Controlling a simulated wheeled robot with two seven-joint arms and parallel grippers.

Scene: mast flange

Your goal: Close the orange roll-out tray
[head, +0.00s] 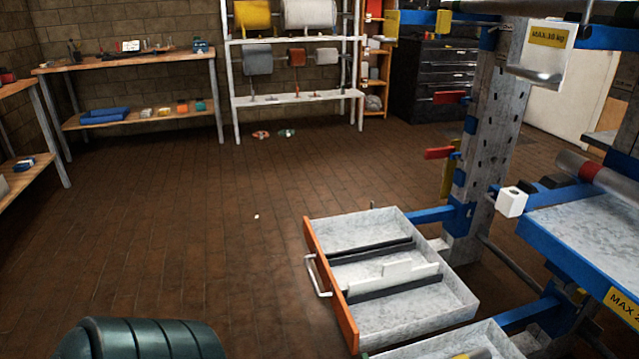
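The orange roll-out tray (329,283) stands pulled out from the mast (488,130) on a blue arm, low in the middle right of the head view. It has an orange front panel with a pale metal bar handle (318,277) facing left. Inside are grey metal compartments split by dark dividers (385,288), with a white piece standing in the middle one. Neither of my grippers shows in this view, and nothing touches the handle.
Another grey tray (455,346) shows partly at the bottom edge. Blue-framed shelves (590,240) stand at the right. A wooden workbench (130,60) and a white spool rack (290,98) stand at the back. The brown floor (180,220) left of the tray is largely clear.

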